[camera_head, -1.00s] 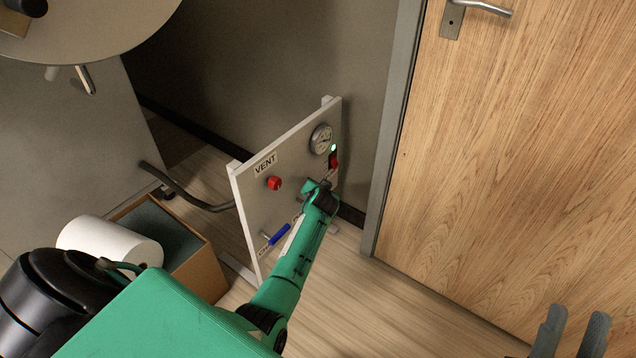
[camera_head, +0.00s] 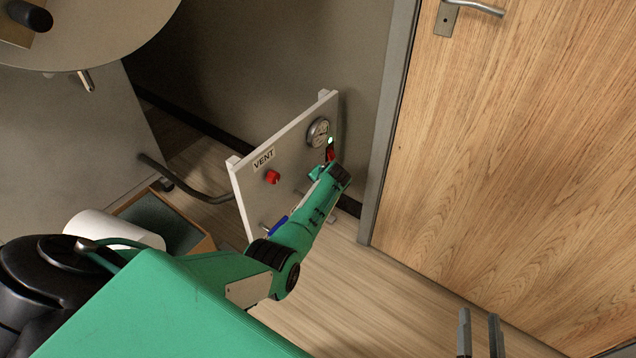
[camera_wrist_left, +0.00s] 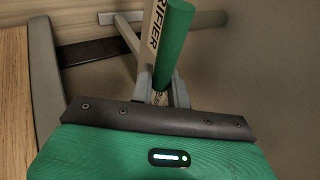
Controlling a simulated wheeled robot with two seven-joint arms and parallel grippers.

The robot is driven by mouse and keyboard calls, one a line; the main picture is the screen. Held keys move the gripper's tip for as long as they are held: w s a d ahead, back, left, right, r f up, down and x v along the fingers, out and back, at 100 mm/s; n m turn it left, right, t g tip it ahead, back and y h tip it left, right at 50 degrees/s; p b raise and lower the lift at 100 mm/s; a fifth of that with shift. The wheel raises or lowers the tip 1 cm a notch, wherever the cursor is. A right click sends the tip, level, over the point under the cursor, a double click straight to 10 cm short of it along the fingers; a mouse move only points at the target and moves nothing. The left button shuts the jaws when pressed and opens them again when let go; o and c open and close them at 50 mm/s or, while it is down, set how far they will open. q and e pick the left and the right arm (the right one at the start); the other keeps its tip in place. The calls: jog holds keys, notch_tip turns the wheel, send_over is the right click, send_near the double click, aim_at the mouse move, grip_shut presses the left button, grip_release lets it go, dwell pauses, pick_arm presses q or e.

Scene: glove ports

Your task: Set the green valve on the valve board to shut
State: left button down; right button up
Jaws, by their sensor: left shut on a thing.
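The white valve board (camera_head: 250,199) stands upright near the wall in the head view. The green valve's handle (camera_wrist_left: 174,45) shows in the left wrist view as a green bar beside a label ending in "RIFIER". My left gripper (camera_wrist_left: 162,84) is shut, with its fingers at the near end of this handle; the exact contact is partly hidden. In the head view my green left arm covers the valve and most of that gripper. My right gripper (camera_head: 480,332) is at the bottom right, its two fingers apart and nothing seen between them.
The board also bears a red knob (camera_head: 272,177) under a VENT label, a blue lever (camera_head: 278,226) partly covered by my arm, a gauge (camera_head: 318,132) and a lit green lamp (camera_head: 330,141). A wooden door (camera_head: 500,160) is at right. A box (camera_head: 160,222) is at left.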

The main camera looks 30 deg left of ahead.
pick_arm(q)
jog(key=shift+f+g, duration=0.3)
pick_arm(e)
jog(key=shift+w+r, duration=0.1)
jog(key=shift+r, duration=0.15)
jog(key=shift+d+r+t, duration=0.1)
jog(key=shift+t, duration=0.2)
pick_arm(q)
jog(key=c, duration=1.4)
grip_release()
jog(key=shift+d+r, duration=0.1)
